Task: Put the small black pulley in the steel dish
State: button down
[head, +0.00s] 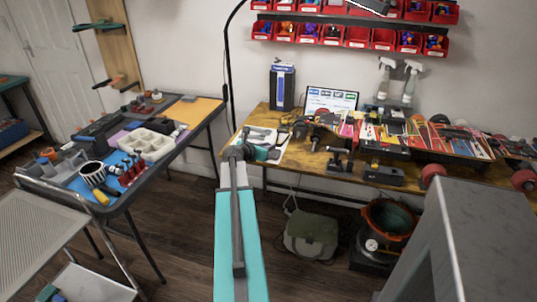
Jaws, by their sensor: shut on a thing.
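My gripper (272,154) is at the end of my teal arm, above the left end of the wooden workbench (262,116). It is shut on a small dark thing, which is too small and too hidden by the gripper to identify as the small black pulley. I cannot pick out the steel dish for certain among the small items on the two tables.
The left table (205,108) holds a cream compartment tray (147,142), a striped roll (92,172) and many tools. The workbench carries a blue and black box (282,87), spray bottles (409,84) and crowded tools. A grey cabinet (490,240) stands at lower right.

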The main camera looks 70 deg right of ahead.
jog(key=shift+d, duration=0.5)
jog(key=shift+d+f, duration=0.25)
jog(key=shift+a+f, duration=0.1)
jog(key=shift+f, duration=1.45)
jog(key=c, duration=1.9)
grip_release()
jog(key=shift+f, duration=0.1)
jog(key=v, duration=1.2)
